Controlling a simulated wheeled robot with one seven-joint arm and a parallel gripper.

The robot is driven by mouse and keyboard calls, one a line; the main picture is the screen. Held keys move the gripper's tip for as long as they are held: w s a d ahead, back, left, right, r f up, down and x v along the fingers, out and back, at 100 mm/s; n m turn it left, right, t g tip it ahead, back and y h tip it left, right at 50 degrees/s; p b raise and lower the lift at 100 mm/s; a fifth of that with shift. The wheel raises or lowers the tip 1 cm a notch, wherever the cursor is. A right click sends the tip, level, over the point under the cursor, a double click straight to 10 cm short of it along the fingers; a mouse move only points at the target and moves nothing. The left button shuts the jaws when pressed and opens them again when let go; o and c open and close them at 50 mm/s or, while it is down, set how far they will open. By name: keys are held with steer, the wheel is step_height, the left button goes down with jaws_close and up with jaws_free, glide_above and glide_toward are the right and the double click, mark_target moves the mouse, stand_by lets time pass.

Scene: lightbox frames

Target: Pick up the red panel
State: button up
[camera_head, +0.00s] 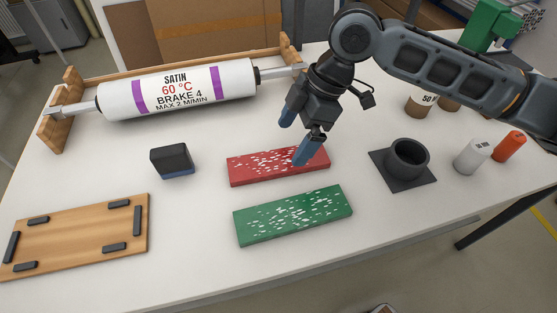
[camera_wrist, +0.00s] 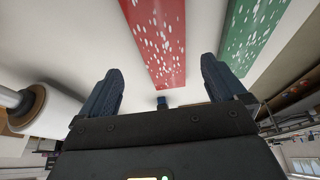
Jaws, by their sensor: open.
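The red panel (camera_head: 262,168), a flat bar with white speckles, lies on the white table in the middle of the head view. It also shows at the top of the wrist view (camera_wrist: 160,38), between and beyond my fingers. My gripper (camera_head: 296,138) is open and empty, with blue fingers. In the head view one fingertip overlaps the right part of the red panel; whether it touches I cannot tell. The green panel (camera_head: 293,215), also speckled white, lies in front of the red one and shows at the right of the wrist view (camera_wrist: 253,35).
A white roller (camera_head: 178,90) rests on wooden supports behind. A dark block (camera_head: 172,160) stands left of the red panel, and a wooden board (camera_head: 75,238) with black pads lies front left. A black holder (camera_head: 406,160), a white cylinder (camera_head: 472,155) and an orange one (camera_head: 509,146) stand right.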

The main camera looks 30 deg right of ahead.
mark_target(280, 160)
steer(key=p+x, duration=0.1)
steer(key=x, duration=0.4)
steer(key=shift+s+a+f, duration=0.15)
steer(key=shift+a+f, duration=0.1)
steer(key=shift+a, duration=0.05)
steer(key=shift+c, duration=0.4)
steer(key=c, duration=1.2)
